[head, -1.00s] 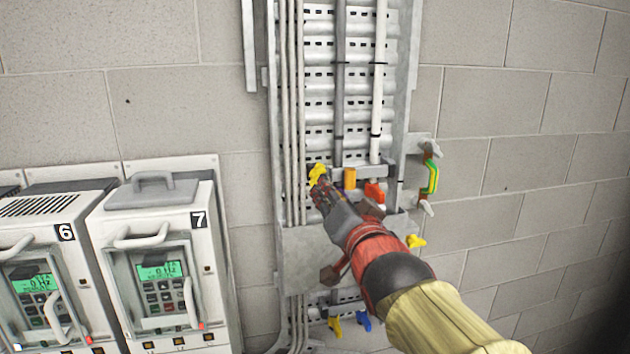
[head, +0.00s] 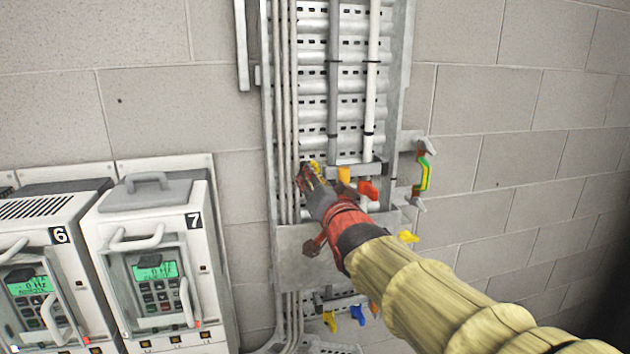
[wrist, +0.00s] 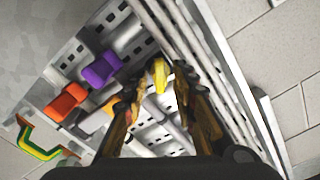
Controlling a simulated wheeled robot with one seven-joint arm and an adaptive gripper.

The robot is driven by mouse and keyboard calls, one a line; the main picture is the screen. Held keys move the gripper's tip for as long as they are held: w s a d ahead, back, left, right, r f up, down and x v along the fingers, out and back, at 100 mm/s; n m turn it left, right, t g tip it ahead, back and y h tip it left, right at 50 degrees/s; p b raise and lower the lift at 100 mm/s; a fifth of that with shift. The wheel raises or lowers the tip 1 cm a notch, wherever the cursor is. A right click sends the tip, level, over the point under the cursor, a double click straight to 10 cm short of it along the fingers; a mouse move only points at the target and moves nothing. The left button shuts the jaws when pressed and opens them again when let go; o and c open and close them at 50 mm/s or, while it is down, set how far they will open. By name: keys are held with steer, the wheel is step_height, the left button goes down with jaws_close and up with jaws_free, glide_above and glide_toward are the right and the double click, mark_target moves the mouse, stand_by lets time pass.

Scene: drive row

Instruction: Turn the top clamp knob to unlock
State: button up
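The topmost knob in view is a yellow knob (head: 316,166) at the upper left of the clamp row on the metal cable ladder. It is partly hidden by my gripper (head: 308,179). In the wrist view the yellow knob (wrist: 160,76) sits between the tips of my gripper (wrist: 161,83), with a gap visible on each side. The gripper is open around it, and I see no firm contact. Whether the knob is locked cannot be told.
Orange (head: 344,174) and red-orange (head: 368,190) knobs sit close to the right. A purple part (wrist: 102,69) shows in the wrist view. Drive units (head: 152,265) stand left; vertical cables (head: 284,130) run beside the gripper.

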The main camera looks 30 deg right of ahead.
steer(key=shift+c, duration=1.2)
steer(key=c, duration=0.4)
jaws_close()
steer(key=shift+f+n+b, duration=0.1)
steer(key=shift+n+b, duration=0.2)
steer(key=shift+b, duration=0.3)
steer(key=shift+n+b, duration=3.1)
steer(key=shift+b, duration=0.1)
steer(key=o, duration=0.7)
jaws_free()
